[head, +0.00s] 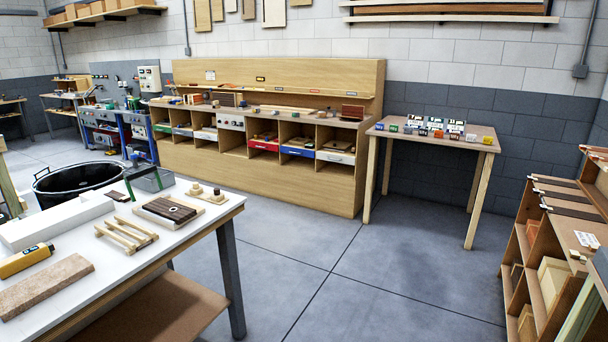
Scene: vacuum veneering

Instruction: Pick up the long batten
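Pale wooden battens (127,236) lie on the white-topped table (75,258) at the lower left. They look like two bars lying close together with short pieces across or under them. I cannot tell which piece is the long batten. A dark-topped board stack (168,211) lies just behind and to the right of them. A brown speckled board (46,286) lies at the table's near left. Neither of my grippers shows in the head view.
A small table (433,133) and a shelf rack (560,240) stand to the right. The grey floor between is clear.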

